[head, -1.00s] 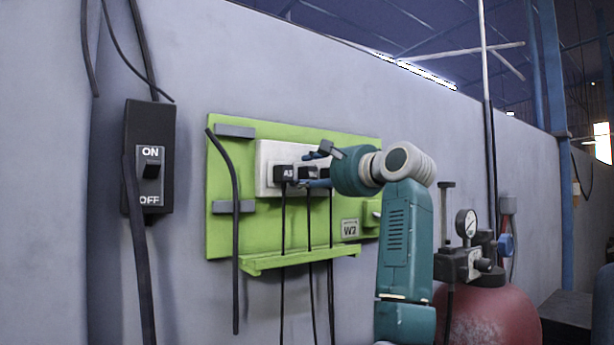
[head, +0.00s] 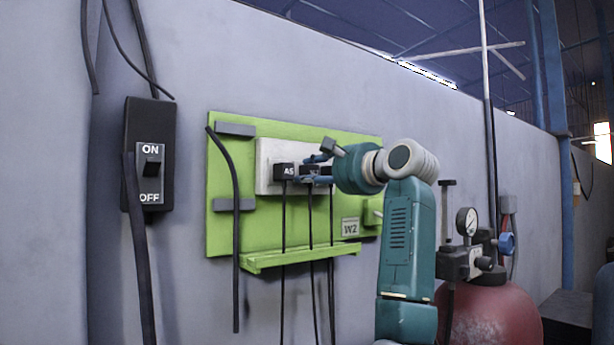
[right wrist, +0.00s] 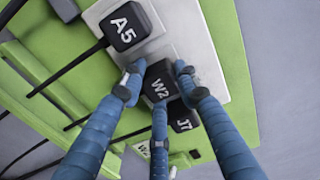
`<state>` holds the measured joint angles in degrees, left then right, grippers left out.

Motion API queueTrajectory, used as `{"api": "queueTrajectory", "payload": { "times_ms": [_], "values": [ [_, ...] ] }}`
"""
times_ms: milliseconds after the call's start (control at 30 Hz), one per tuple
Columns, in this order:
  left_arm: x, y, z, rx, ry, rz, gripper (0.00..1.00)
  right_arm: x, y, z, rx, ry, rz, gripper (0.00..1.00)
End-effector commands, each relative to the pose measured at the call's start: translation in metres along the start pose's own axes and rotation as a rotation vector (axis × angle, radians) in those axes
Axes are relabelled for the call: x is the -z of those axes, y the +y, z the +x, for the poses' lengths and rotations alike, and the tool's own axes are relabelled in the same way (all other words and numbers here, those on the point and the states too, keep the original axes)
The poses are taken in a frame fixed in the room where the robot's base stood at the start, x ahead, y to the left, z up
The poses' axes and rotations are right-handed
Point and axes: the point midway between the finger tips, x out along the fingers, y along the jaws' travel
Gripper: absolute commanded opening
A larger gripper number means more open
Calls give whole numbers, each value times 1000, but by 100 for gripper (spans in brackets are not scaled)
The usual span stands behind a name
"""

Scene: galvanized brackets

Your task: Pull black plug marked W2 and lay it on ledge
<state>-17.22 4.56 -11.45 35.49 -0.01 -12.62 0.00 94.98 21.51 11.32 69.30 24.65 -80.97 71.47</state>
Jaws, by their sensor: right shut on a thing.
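The black plug marked W2 (right wrist: 159,84) sits at the white socket strip (head: 264,160), between plug A5 (right wrist: 124,26) and plug J7 (right wrist: 182,118). My right gripper (right wrist: 157,74) is shut on plug W2, with blue fingers on both sides and a third finger across its lower part. In the head view the right gripper (head: 318,169) comes from the right and covers most of W2 and J7; A5 (head: 285,172) shows clear. I cannot tell whether W2 is fully seated. The green ledge (head: 300,259) runs below the strip and looks empty. My left gripper is out of view.
Cords hang from the plugs past the ledge. A W2 label (head: 350,228) is on the green board (head: 225,232). A black ON/OFF switch box (head: 150,155) is on the wall at left. A red tank (head: 490,315) with a gauge (head: 467,222) stands at right.

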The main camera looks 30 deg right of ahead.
Motion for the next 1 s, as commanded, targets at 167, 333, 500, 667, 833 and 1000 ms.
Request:
{"api": "queueTrajectory", "payload": {
  "times_ms": [167, 333, 500, 667, 833, 1000],
  "values": [
    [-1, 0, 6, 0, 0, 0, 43, 0, 0, -8, 3, 1, 0, 0],
    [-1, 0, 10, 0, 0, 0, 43, 0, 1, -15, 2, 0, 1, 0],
    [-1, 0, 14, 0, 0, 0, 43, 0, 1, -22, 2, 1, 0, 0],
    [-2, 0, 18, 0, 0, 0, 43, 0, 0, -28, 2, 1, 0, 0],
    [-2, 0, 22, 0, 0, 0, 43, 0, 0, -35, 2, 0, 0, 0],
    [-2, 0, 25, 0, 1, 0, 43, 0, 0, -42, 2, 1, 0, 0]
  ]
}}
